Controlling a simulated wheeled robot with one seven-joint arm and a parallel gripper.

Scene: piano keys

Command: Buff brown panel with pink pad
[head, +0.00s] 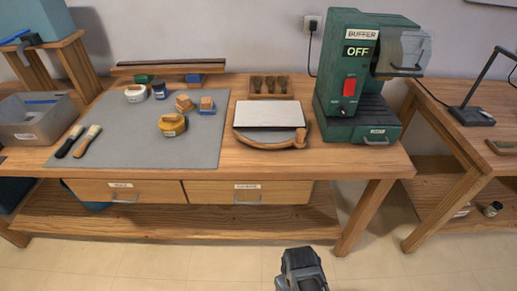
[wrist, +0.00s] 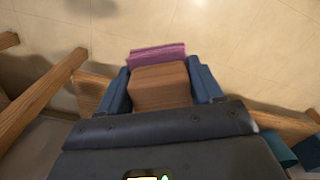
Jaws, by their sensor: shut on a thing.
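In the wrist view my gripper (wrist: 160,68) has its two blue-grey fingers closed on the sides of a wooden block, the handle of the pink pad (wrist: 157,53). The pink layer shows at the far end of the block, over bare floor. In the head view my gripper (head: 302,268) is at the bottom, in front of the bench and low; the pad is hidden there. The brown panel (head: 170,67), long and narrow, lies at the back left of the bench, raised on a green block (head: 144,79) and a blue block (head: 192,80).
A pale board (head: 270,114) lies on a round wooden stand. The green buffer machine (head: 345,75), marked OFF, stands at the right. Floor before the bench is clear.

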